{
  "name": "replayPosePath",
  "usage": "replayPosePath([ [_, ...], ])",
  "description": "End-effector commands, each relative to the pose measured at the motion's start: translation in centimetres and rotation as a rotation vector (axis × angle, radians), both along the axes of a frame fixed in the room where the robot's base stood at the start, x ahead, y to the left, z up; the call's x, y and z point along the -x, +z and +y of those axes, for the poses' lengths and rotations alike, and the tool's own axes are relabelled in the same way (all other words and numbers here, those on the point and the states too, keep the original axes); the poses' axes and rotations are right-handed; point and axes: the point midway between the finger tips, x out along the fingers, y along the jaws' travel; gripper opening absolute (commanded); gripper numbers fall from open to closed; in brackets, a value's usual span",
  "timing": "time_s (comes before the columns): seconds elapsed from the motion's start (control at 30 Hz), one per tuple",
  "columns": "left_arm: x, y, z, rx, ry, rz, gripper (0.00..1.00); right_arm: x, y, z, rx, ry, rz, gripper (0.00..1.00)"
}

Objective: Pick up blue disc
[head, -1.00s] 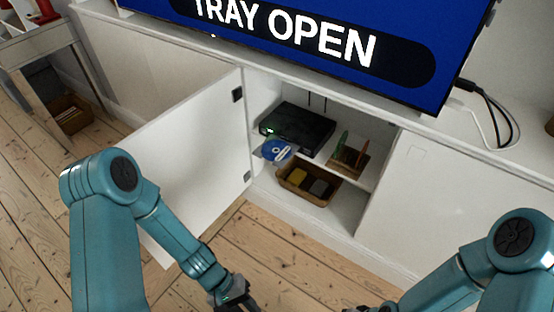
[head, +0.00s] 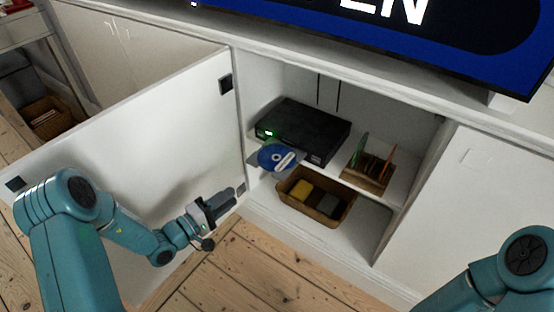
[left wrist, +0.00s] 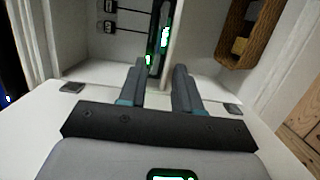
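The blue disc (head: 275,158), with a white label, lies on the open tray of a black player (head: 303,128) on the cabinet's upper shelf. My left gripper (head: 236,195) is in front of the open cabinet door, lower and to the left of the disc, apart from it. In the left wrist view, its two fingers (left wrist: 158,85) stand apart with nothing between them. The player's green lights show beyond the fingertips there; I cannot make out the disc in that view. My right arm shows at the lower right of the head view, but its gripper is out of view.
The white cabinet door (head: 130,150) stands open at the left. A basket (head: 318,207) with yellow and dark items is below the shelf. A wooden rack (head: 368,176) with upright cases stands right of the player. A blue screen (head: 470,35) is above.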

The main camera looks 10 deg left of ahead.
Motion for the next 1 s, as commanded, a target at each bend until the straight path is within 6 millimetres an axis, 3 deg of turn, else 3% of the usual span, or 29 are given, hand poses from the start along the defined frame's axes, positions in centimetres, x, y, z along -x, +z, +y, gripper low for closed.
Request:
replayPosePath([
  [0.17,-1.8,-0.1,-1.4,-0.003,0.005,-0.011,0.33,-0.1,-0.7,-0.1,0.000,-0.004,-0.002,0.43],
  [0.47,-7.3,-0.1,-4.9,-0.002,0.003,-0.008,0.33,-0.4,-2.0,-0.4,0.003,-0.017,-0.007,0.43],
  [0.73,-9.6,-0.2,-5.9,-0.002,0.005,-0.007,0.33,-0.6,-2.7,-0.5,0.004,-0.022,-0.010,0.43],
  [1.0,-13.5,-0.2,-7.5,-0.001,0.004,-0.008,0.33,-0.9,-4.2,-0.8,0.006,-0.034,-0.015,0.43],
])
